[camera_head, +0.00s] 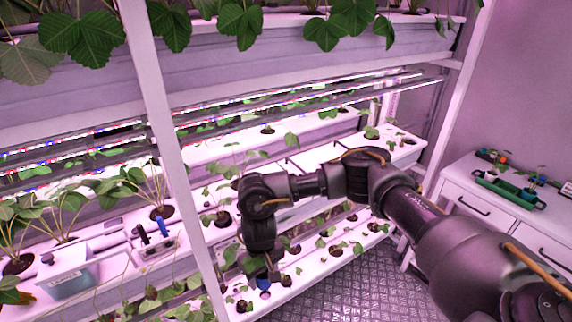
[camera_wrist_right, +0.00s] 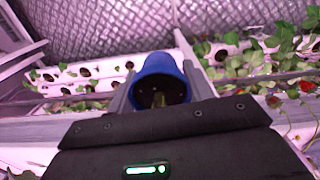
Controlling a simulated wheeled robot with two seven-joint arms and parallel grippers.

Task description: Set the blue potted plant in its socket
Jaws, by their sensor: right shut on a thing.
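The blue pot (camera_wrist_right: 161,68) sits between the two fingers of my right gripper (camera_wrist_right: 158,84) in the right wrist view, its open end toward the camera. A greenish stem shows inside it; leaves are hard to make out. In the head view my right gripper (camera_head: 265,272) points down over the lower white trough (camera_head: 325,262), and a bit of the blue pot (camera_head: 263,284) shows under it. The gripper is shut on the pot. Which socket lies below is hidden. My left gripper is not in view.
Plants in dark holes line the lower trough and the middle shelf (camera_head: 205,150). A rack post (camera_head: 165,130) stands left of my right arm. A green tray (camera_head: 510,190) with plants is on the white cabinet (camera_head: 480,205) at right. The metal floor (camera_head: 345,290) is clear.

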